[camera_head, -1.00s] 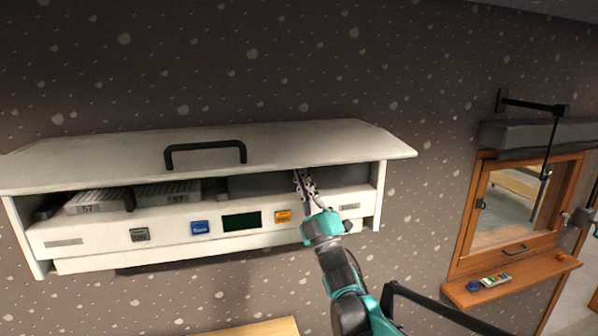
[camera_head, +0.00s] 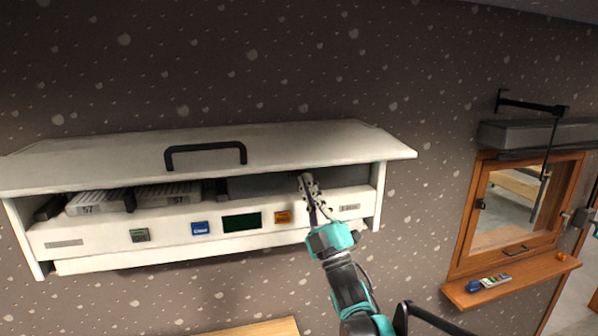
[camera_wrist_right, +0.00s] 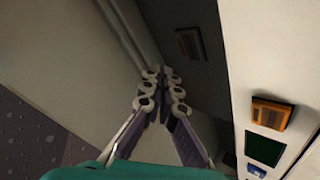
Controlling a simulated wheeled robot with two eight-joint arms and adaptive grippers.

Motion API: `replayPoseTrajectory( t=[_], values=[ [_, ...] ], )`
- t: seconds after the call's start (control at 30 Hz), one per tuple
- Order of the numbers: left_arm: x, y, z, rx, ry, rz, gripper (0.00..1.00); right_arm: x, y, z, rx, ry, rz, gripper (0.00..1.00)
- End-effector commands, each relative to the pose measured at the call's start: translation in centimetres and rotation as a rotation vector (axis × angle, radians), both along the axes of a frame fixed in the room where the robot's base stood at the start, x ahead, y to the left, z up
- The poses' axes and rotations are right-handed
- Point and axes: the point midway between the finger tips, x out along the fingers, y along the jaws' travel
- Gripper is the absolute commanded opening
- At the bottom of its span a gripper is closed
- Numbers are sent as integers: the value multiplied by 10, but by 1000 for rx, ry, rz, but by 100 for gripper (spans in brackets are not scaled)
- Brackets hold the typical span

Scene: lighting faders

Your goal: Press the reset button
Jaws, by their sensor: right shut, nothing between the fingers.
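A white wall console (camera_head: 180,230) has a front strip with a green button (camera_head: 140,235), a blue button (camera_head: 200,228), a dark green display (camera_head: 241,222) and an orange button (camera_head: 282,217). The button labels are too small to read surely, so I cannot tell which one is reset. My right gripper (camera_head: 307,184) is shut and empty, to the right of the orange button, its tips at the opening under the lid. In the right wrist view the closed fingertips (camera_wrist_right: 162,88) are apart from the orange button (camera_wrist_right: 272,113). My left gripper is not in view.
A slanted lid (camera_head: 290,146) with a black handle (camera_head: 205,148) overhangs the console. Grey fader blocks (camera_head: 98,202) sit inside at the left. In the wrist view a dark rectangular piece (camera_wrist_right: 190,43) lies beyond the fingers. A wooden window ledge (camera_head: 515,281) is at the right.

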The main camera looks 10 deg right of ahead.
Motion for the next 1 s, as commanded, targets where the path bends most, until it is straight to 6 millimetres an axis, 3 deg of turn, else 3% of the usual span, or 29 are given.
replayPoseTrajectory(
  t=[0.27,0.87,1.0],
  values=[
    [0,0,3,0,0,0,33,-20,-1,0,0,0,0,0],
    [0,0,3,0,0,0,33,-20,-1,0,1,2,0,0],
    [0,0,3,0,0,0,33,-18,-4,-6,35,67,-1,0]
  ],
)
